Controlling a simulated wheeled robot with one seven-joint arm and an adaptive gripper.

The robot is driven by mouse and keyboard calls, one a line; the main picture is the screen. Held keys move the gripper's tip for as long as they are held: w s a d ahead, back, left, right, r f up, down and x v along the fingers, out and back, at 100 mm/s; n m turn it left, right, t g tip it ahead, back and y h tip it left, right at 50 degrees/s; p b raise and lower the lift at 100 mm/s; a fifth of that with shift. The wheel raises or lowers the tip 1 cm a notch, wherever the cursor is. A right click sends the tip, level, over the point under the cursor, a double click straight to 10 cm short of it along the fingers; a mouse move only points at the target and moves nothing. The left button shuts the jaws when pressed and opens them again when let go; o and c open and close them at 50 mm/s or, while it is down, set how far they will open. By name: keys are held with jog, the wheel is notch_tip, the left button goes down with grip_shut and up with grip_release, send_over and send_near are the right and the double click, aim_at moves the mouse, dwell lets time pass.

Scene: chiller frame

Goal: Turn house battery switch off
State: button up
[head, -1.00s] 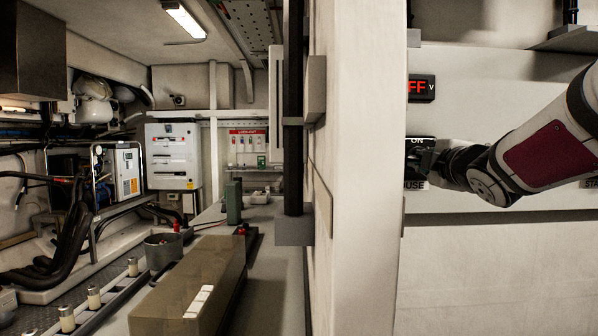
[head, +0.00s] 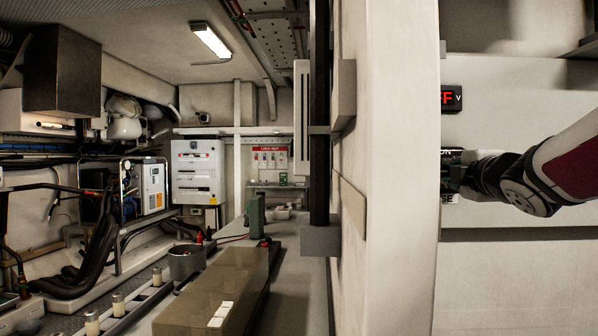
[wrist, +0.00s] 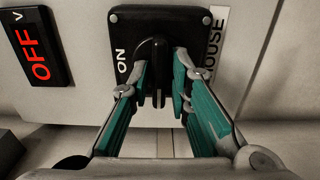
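The house battery switch is a black square plate (wrist: 196,27) with a black handle (wrist: 158,68) in the wrist view. "ON" is printed left of the handle, and a white label (wrist: 216,42) ending in "OUSE" is on the right. The handle runs up and down in this picture, not toward "ON". My gripper (wrist: 161,77) has its green-padded fingers on either side of the handle, with narrow gaps visible. In the head view, my gripper (head: 461,170) is at the switch (head: 447,153) and hides most of it.
A black display (head: 451,98) with red characters is above the switch; it reads "OFF V" in the wrist view (wrist: 38,45). A pale vertical panel edge (head: 390,170) stands left of the switch and cuts off part of it. A long box (head: 215,290) lies in the aisle.

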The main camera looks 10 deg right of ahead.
jog(key=shift+o, duration=0.2)
jog(key=v, duration=1.2)
dwell(0.4)
jog(key=s+a+f+m+g, duration=0.4)
jog(key=s+f+m+g, duration=0.15)
jog(key=f, duration=0.45)
jog(key=s+a+f+m+g, duration=0.4)
jog(key=f+m, duration=0.2)
jog(key=f, duration=0.4)
jog(key=s+a+f+m+g+y, duration=0.25)
jog(key=s+a+f+g, duration=0.2)
jog(key=s+a, duration=0.3)
jog(key=s+a+f+m+g+y, duration=0.1)
jog(key=s+a+f+g+y, duration=0.2)
jog(key=s+a+f, duration=0.45)
notch_tip(320, 180, up, 30)
jog(key=s+d+t+p, duration=0.2)
jog(key=t+p, duration=0.1)
jog(key=p, duration=2.3)
jog(key=shift+d+r+t, duration=0.15)
jog(key=shift+d+t, duration=0.05)
jog(key=shift+t, duration=0.2)
